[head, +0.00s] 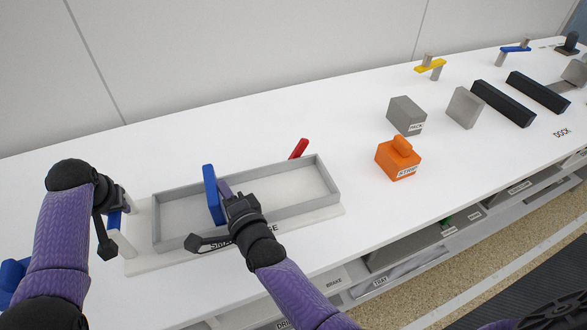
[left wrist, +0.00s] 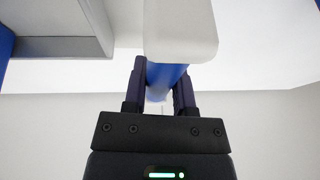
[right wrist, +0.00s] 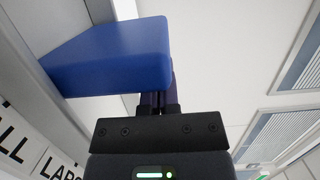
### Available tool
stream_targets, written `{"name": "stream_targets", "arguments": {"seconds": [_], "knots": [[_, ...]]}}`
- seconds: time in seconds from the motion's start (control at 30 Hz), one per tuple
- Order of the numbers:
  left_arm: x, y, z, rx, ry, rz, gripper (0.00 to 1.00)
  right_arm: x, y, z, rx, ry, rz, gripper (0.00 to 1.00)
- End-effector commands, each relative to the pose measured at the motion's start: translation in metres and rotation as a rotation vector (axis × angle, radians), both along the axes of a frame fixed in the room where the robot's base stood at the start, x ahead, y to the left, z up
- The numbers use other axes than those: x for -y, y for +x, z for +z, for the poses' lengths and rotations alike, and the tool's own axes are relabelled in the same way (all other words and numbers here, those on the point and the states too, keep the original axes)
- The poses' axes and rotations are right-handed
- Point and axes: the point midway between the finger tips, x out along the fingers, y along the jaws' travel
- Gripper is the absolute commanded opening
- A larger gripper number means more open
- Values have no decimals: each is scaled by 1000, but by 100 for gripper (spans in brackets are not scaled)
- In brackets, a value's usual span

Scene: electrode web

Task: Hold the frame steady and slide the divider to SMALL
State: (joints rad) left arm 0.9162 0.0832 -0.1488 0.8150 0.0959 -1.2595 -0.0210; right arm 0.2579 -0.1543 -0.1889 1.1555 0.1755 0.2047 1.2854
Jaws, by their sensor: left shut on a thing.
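The grey rectangular frame (head: 330,182) lies on a pale base on the white table. A blue divider (head: 211,194) stands across it, left of its middle, and shows large in the right wrist view (right wrist: 110,58). The label SMALL, partly covered, is on the base's front edge at left, with LARGE to its right. My left gripper (head: 112,208) is shut on the blue handle (left wrist: 160,76) at the frame's left end. My right gripper (head: 230,195) has its fingers together, empty, against or close beside the divider's right side; contact is unclear.
A red lever (head: 299,148) stands behind the frame. An orange knobbed block (head: 398,160), grey blocks (head: 407,115) and black bars (head: 503,103) stand to the right. The table between the frame and the orange block is clear. Shelves lie below the front edge.

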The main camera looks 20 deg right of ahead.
Motion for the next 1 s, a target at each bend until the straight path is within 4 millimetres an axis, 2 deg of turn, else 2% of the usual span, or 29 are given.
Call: {"name": "stream_targets", "arguments": {"seconds": [0.07, 0.13, 0.27, 0.4, 0.5, 0.6, 0.73, 1.0], "knots": [[2, -2, -4, -10, -3, -2, 0, 0, 0, 0, 2, 0, 2, 0], [1, -2, -4, -9, -3, -2, 0, 10, -1, 0, 3, -3, 1, 0], [1, -2, -4, -9, -2, -1, 0, 45, -4, 0, 5, -8, 1, 0], [1, -2, -4, -9, -2, -1, 0, 49, -51, -1, -1, 2, 1, 0], [1, -2, -4, -9, -2, -1, 0, 53, -76, -1, -1, 1, 1, 0], [1, -2, -4, -9, -1, -1, 0, 57, -93, -1, -1, 1, 1, 0], [1, -2, -4, -10, -1, -1, 0, 58, -102, 0, 1, 1, 1, 0], [0, -2, -4, -10, 0, -1, 0, 58, -102, 0, 1, 1, 0, 0]]}}
